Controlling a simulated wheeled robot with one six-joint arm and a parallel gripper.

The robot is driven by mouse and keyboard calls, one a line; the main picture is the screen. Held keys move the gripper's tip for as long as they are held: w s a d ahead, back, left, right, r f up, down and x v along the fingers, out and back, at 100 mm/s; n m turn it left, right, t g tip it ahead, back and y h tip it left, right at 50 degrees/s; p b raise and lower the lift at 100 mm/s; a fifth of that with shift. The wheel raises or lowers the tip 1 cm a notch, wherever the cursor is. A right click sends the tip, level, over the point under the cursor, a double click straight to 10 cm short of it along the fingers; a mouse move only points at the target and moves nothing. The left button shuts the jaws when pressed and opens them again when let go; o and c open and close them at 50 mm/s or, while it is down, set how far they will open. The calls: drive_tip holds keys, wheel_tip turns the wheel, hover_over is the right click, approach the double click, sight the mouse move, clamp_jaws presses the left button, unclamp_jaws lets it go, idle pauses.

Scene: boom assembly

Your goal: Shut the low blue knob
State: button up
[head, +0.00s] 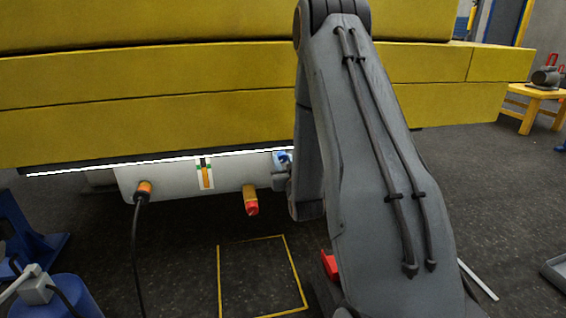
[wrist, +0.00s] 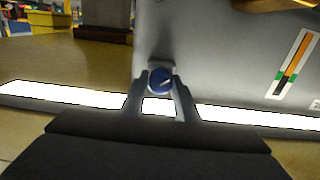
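The low blue knob (wrist: 160,80) is on the grey housing. It is round, with a small pale mark on its face. In the head view a blue part (head: 281,158) at the right end of the white-grey cylinder shows beside my arm, which hides part of it. My gripper (wrist: 160,84) has one finger on each side of the knob in the wrist view. I see no clear gap between the fingertips and the knob, so the fingers look closed on it.
Yellow beams (head: 150,110) run just above the grey cylinder (head: 228,180). An orange connector with a black cable (head: 143,192) and a red-tipped yellow fitting (head: 251,200) stick out of it. A bright strip (wrist: 60,96) runs beside my fingers. The floor below has a yellow outline.

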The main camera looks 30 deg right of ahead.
drive_tip(key=c, duration=0.5)
drive_tip(key=shift+n+p, duration=0.45)
drive_tip(key=shift+n, duration=0.35)
drive_tip(key=o, duration=1.1)
drive_tip(key=shift+c, duration=0.2)
drive_tip(key=p+v, duration=0.2)
drive_tip(key=v, duration=0.5)
drive_tip(key=shift+s, duration=0.4)
drive_tip(key=shift+a, duration=0.1)
